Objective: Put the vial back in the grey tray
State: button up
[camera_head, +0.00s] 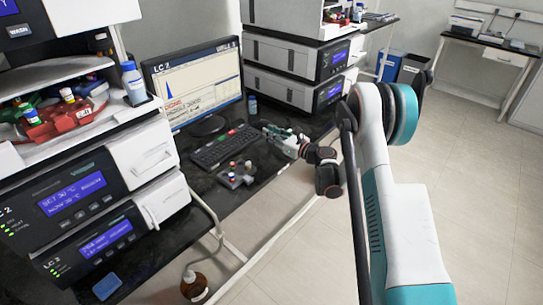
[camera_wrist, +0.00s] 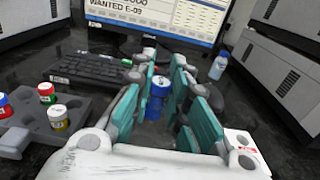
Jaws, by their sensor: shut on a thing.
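My gripper (camera_wrist: 163,72) has its teal fingers shut on a blue vial (camera_wrist: 160,86), which stands about upright between them in the wrist view. In the head view my gripper (camera_head: 276,133) is over the dark bench, right of the keyboard; the vial cannot be made out there. The grey tray (camera_wrist: 88,108) lies to the left of my gripper in the wrist view, with round holes, some empty. The tray (camera_head: 236,181) also shows in the head view, in front of the keyboard near the bench edge.
A keyboard (camera_wrist: 95,70) lies behind the tray. The monitor (camera_wrist: 155,15) stands behind it; its screen reads "WANTED E-03". A blue-capped bottle (camera_wrist: 219,66) stands right of my gripper. Instrument stacks (camera_head: 290,65) flank the bench.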

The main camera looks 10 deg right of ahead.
notch_tip(320, 180, down, 8)
jog(key=b, duration=0.2)
jog(key=shift+f+b, duration=0.25)
jog(key=shift+b, duration=0.05)
jog(key=shift+r, duration=0.1)
jog(key=o, duration=0.8)
